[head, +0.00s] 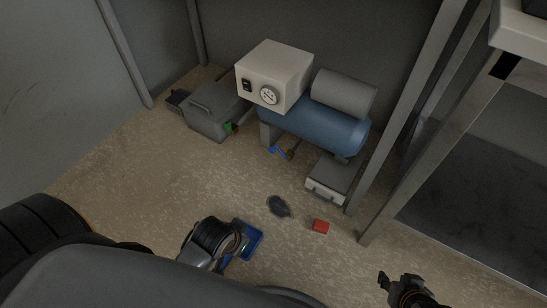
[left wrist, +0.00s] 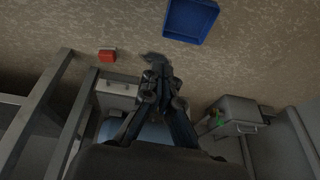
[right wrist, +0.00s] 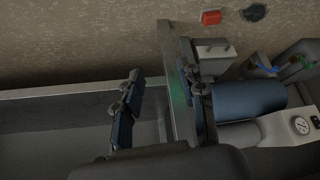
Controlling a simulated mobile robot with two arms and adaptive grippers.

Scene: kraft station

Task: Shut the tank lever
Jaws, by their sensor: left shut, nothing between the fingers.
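The compressor's blue tank (head: 315,128) lies on the floor at the back. A small blue lever (head: 278,151) shows low at the tank's front left; it also shows in the right wrist view (right wrist: 264,68). I cannot tell its exact setting. My left gripper (left wrist: 160,72) is shut and empty. In the head view its arm is low in front, beside the blue tray and well short of the lever. My right gripper (right wrist: 160,95) is open and empty at the lower right of the head view (head: 396,282), away from the tank.
A white gauge box (head: 272,72) and grey cylinder (head: 344,93) sit above the tank. A grey toolbox (head: 210,112) stands left, a grey case (head: 330,180) right. A dark object (head: 278,206), red block (head: 320,226) and blue tray (head: 254,237) lie on the floor. Shelf posts (head: 395,170) stand right.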

